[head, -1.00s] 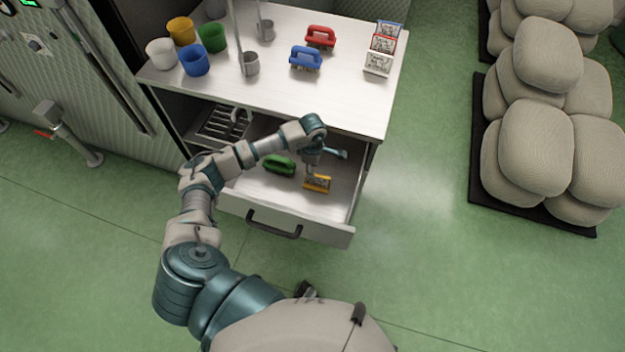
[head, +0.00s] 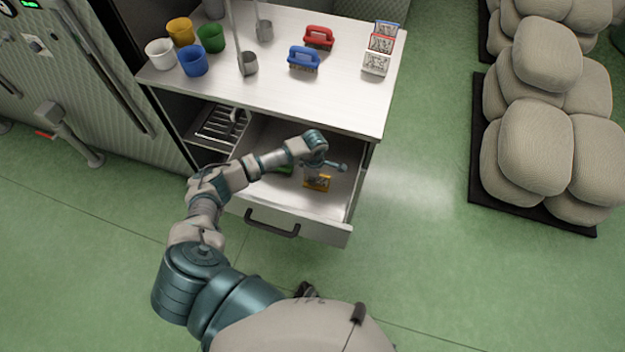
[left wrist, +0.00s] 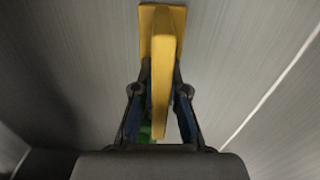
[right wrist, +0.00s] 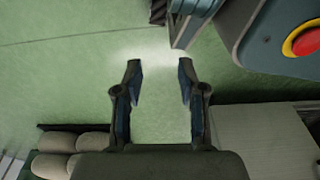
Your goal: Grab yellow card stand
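The yellow card stand (head: 317,184) is in the open drawer, near its front right part. In the left wrist view the yellow card stand (left wrist: 166,45) shows from above, between the two fingers. My left gripper (head: 316,172) points down into the drawer. In the left wrist view my left gripper (left wrist: 162,66) is drawn in closer than the right one, with a finger against each side of the stand's upright part. My right gripper (right wrist: 159,68) is open and empty, above the green floor.
The drawer (head: 330,228) is pulled out below the worktop (head: 300,98). A green brush (head: 283,169) lies in it, partly hidden by my arm. Red (head: 319,37) and blue (head: 304,58) brushes, cups and other card stands (head: 376,64) stand on top. Sacks (head: 530,150) are at right.

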